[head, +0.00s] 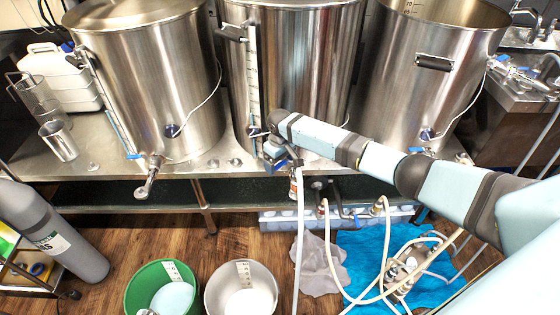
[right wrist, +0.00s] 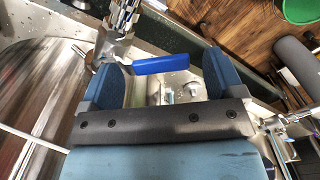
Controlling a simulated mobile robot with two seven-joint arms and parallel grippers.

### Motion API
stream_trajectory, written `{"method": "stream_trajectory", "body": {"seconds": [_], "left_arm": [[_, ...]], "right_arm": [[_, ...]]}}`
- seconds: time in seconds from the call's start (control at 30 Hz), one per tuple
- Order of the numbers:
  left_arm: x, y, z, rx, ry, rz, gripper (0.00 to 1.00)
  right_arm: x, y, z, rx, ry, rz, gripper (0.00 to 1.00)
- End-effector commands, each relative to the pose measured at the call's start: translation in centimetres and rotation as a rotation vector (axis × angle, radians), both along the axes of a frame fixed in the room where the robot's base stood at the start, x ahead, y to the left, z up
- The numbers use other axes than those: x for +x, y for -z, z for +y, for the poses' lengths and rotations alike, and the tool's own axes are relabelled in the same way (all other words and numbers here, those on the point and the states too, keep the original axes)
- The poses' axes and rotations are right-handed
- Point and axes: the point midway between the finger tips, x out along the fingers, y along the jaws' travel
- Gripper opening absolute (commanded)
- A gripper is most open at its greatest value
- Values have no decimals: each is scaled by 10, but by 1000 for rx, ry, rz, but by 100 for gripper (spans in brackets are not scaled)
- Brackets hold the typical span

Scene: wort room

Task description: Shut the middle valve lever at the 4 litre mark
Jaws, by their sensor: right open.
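The middle kettle (head: 310,60) has a sight gauge (head: 253,75) on its front left. Its valve is low on the front, mostly hidden by my right gripper (head: 275,152) in the head view. In the right wrist view, the blue valve lever (right wrist: 162,64) lies crosswise between the fingers of my open right gripper (right wrist: 162,85). The lever's free end is close to the right-hand finger; I cannot tell whether they touch. A white bucket (head: 212,297) with a scale strip (head: 244,272) stands on the floor; its litre marks are too small to read. My left gripper is not in view.
Kettles stand left (head: 150,75) and right (head: 425,85) on the steel bench (head: 100,155). A green bucket (head: 135,300) is beside the white one. A white hose (head: 298,225) hangs from the middle valve area. A gas cylinder (head: 60,245) stands at left; a blue sheet (head: 360,245) covers floor at right.

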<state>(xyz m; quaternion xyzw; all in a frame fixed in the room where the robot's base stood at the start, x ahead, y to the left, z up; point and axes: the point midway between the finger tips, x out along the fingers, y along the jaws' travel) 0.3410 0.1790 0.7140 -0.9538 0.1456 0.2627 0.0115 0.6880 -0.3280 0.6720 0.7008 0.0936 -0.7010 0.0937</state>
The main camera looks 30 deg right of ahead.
Motion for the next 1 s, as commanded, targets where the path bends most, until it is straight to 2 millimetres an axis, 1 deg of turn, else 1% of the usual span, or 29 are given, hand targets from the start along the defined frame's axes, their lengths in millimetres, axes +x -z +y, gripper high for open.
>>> {"method": "stream_trajectory", "body": {"seconds": [0.07, 0.17, 0.27, 0.4, 0.5, 0.6, 0.7, 0.83, 1.0], "left_arm": [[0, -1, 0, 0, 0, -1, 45], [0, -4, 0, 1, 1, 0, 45], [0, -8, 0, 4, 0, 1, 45], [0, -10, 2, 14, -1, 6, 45], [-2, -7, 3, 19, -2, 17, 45], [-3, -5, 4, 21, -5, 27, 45], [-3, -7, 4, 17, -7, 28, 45], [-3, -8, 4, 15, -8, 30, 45], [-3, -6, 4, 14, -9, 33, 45]], "right_arm": [[0, -2, 0, 0, 0, 0, 87], [0, -11, 0, 1, 0, -2, 87], [1, -29, 0, 1, 0, -3, 87], [0, -62, 0, 1, 0, -3, 87], [1, -85, 0, 1, -1, -3, 87], [1, -105, 0, 1, 0, -3, 87], [1, -121, 0, 1, 0, -2, 87], [0, -133, 0, 0, 0, -1, 87], [0, -138, 0, 0, 0, 0, 87]]}}
